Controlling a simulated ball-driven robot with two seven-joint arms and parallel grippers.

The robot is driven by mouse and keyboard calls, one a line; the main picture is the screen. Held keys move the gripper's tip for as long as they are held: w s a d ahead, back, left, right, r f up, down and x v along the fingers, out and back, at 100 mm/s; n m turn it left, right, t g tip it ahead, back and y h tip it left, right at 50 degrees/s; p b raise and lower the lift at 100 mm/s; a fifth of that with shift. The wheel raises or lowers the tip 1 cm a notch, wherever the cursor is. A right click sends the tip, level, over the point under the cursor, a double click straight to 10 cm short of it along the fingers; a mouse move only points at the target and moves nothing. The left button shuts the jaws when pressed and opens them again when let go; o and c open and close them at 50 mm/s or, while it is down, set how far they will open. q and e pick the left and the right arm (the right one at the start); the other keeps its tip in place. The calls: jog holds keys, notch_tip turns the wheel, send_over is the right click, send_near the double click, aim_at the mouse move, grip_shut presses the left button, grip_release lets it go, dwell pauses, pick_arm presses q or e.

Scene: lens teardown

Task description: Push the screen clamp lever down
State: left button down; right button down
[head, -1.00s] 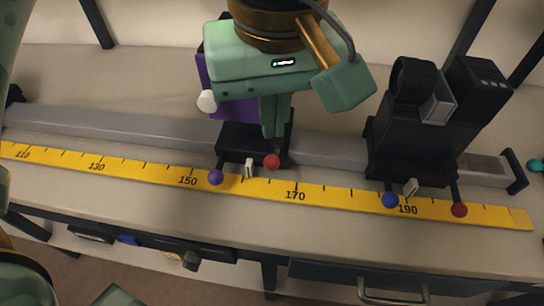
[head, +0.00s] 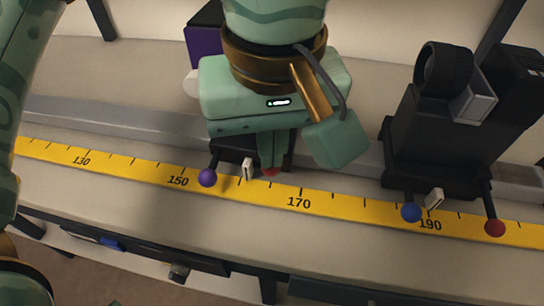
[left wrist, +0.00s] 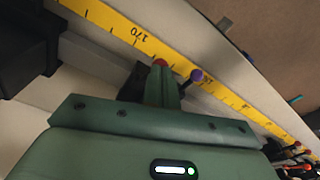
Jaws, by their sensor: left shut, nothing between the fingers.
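The screen's black carriage (head: 232,150) sits on the rail near the 150–160 marks, with the purple screen (head: 203,45) above and behind it, mostly hidden by my gripper. The carriage has a lever with a red knob (head: 271,172) and one with a purple knob (head: 207,178). My left gripper (head: 270,163) points down with shut, empty fingers right at the red-knobbed lever, covering most of it. In the left wrist view the red knob (left wrist: 160,63) shows just past the fingertips, with the purple knob (left wrist: 196,76) beside it. Contact cannot be told. My right gripper is not in view.
A black device (head: 440,130) stands on the rail to the right, with a blue knob (head: 411,212) and another red knob (head: 495,228). The yellow scale (head: 335,202) runs along the front of the rail (head: 90,118). The bench front is clear.

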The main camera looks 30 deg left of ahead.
pick_arm(q)
jog(key=shift+f, duration=0.2)
jog(key=shift+f+b, duration=0.85)
jog(key=shift+f, duration=0.55)
jog(key=shift+r, duration=0.2)
jog(key=shift+s+d+r+p, duration=0.3)
jog(key=shift+s+d, duration=0.15)
jog(key=shift+s, duration=0.15)
jog(key=shift+s+d+r+p, duration=0.15)
jog(key=shift+s+d+p, duration=0.2)
jog(key=shift+s, duration=0.25)
